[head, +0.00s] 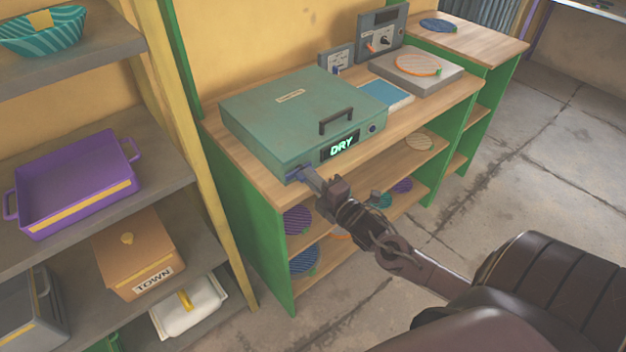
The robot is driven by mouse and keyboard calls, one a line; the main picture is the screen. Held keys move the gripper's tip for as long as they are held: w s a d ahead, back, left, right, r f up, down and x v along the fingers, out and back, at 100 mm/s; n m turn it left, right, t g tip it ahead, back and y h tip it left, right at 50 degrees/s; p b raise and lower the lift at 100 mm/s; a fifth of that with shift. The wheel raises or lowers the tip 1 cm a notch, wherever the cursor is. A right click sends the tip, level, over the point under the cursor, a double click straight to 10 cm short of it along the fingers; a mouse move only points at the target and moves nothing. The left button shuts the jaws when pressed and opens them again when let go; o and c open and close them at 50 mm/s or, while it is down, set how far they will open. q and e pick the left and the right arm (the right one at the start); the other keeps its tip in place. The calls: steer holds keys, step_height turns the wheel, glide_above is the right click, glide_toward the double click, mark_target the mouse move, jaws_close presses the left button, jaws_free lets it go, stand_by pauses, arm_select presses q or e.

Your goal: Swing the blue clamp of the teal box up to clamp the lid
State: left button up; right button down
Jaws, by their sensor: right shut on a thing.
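The teal box (285,110) stands on the wooden bench top with its lid down. It has a dark handle on the lid and a display reading "DRY" on its front. The blue clamp (294,174) shows as a small blue part at the box's lower front left corner. My right gripper (306,177) is at that corner, shut on the clamp, and hides most of it. The clamp's exact angle cannot be told. My left gripper is not in view.
A blue pad (385,96) and a grey press plate with an orange-rimmed disc (417,63) lie right of the box. Shelves with a purple tray (78,188) and a brown box (140,254) stand at left. Patterned plates lie on the shelves below the bench top.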

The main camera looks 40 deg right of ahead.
steer(key=shift+m, duration=0.3)
steer(key=shift+m+p, duration=4.1)
steer(key=shift+m, duration=4.5)
steer(key=c, duration=1.4)
jaws_free()
steer(key=shift+c, duration=0.2)
